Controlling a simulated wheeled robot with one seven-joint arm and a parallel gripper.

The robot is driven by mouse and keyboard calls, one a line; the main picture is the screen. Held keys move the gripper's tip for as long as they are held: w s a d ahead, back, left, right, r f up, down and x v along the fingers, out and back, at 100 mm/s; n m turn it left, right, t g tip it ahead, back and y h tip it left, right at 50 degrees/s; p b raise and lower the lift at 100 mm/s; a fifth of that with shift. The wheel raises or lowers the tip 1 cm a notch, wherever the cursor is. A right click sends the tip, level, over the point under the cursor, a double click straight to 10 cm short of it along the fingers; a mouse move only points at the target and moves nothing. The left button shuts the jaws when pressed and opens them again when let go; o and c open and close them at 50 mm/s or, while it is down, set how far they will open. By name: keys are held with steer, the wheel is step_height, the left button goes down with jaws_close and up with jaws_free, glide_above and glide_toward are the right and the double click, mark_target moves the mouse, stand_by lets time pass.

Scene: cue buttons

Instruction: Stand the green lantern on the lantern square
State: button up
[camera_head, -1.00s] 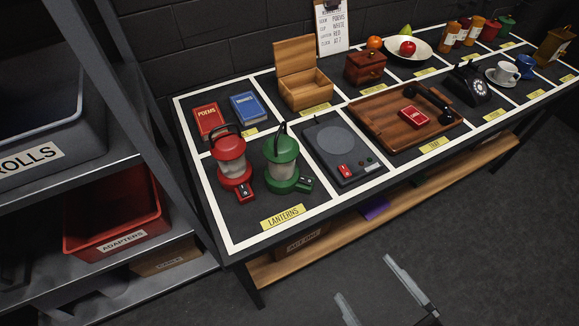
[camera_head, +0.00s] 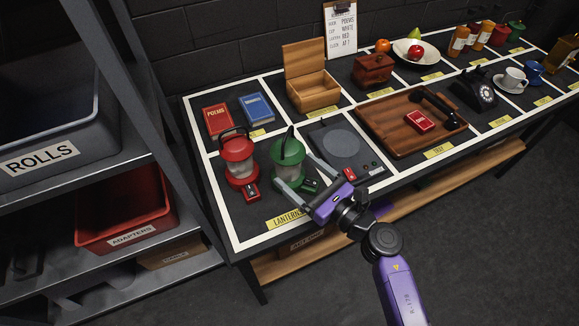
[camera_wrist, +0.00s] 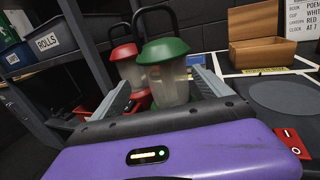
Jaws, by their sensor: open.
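The green lantern (camera_head: 287,162) stands upright on the square with the yellow LANTERNS label (camera_head: 284,220), at the front left of the table. It also shows in the wrist view (camera_wrist: 168,75). The red lantern (camera_head: 238,160) stands just to its left in the same square. My gripper (camera_head: 296,180) is open, with one finger on either side of the green lantern. In the wrist view the lantern appears between the open fingers, with the red lantern (camera_wrist: 127,68) behind it to the left. I cannot tell whether the fingers touch it.
A hot plate (camera_head: 343,150) lies just right of the green lantern. A wooden tray (camera_head: 392,142) holds a red card box and a dark handset. Two books (camera_head: 258,109) lie behind the lanterns. A grey shelf with bins (camera_head: 58,135) stands at the left.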

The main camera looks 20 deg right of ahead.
steer(key=x, duration=0.2)
steer(key=p+x, duration=0.1)
steer(key=x, duration=0.2)
steer(key=d+x, duration=0.1)
steer(key=x, duration=0.2)
steer(key=shift+w, duration=0.2)
jaws_close()
